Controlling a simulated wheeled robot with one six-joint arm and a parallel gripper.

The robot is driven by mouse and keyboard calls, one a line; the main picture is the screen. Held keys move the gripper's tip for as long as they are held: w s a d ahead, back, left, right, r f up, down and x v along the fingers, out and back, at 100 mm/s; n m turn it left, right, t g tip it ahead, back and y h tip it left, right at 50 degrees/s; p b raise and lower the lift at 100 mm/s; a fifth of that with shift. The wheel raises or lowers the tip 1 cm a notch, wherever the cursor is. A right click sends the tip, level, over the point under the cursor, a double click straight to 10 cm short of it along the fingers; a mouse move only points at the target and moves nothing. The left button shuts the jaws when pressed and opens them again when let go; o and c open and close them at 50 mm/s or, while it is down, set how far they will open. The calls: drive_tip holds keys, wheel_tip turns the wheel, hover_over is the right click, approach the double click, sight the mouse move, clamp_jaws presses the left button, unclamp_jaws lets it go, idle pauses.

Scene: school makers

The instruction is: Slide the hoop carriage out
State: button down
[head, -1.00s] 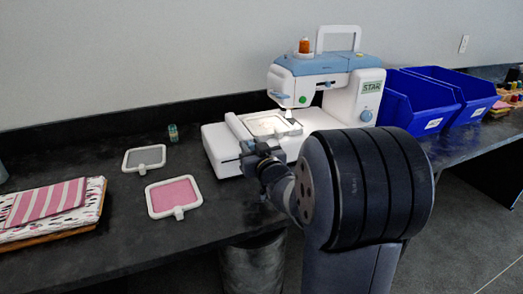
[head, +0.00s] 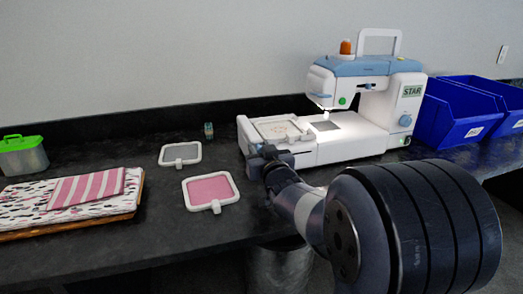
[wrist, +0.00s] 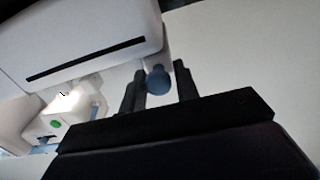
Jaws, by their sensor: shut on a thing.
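The sewing machine (head: 365,69), blue and white, stands on the dark counter. Its white hoop carriage (head: 244,129) is at the left end of the machine bed. My gripper (head: 262,154) is at the front end of the carriage. In the wrist view my gripper (wrist: 156,86) has its fingers on either side of a blue knob (wrist: 158,79) and is shut on it. The finger contact is hidden in the head view.
A grey hoop (head: 180,154) and a pink hoop (head: 210,190) lie left of the machine. A small spool (head: 208,131) stands behind them. Folded fabrics (head: 70,194) and a green-lidded box (head: 22,157) are far left. Blue bins (head: 455,112) stand right.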

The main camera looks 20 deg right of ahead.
drive_tip(key=c, duration=1.3)
unclamp_jaws()
drive_tip(key=shift+a, duration=0.3)
drive_tip(key=s+p, duration=0.1)
drive_tip(key=s, duration=0.9)
drive_tip(key=shift+s, duration=0.4)
drive_tip(key=shift+w, duration=0.1)
drive_tip(key=w+b, duration=0.1)
drive_tip(key=w, duration=0.9)
drive_tip(key=shift+w+d, duration=0.2)
drive_tip(key=shift+w, duration=0.2)
drive_tip(key=shift+s+d, duration=0.1)
drive_tip(key=shift+d, duration=0.3)
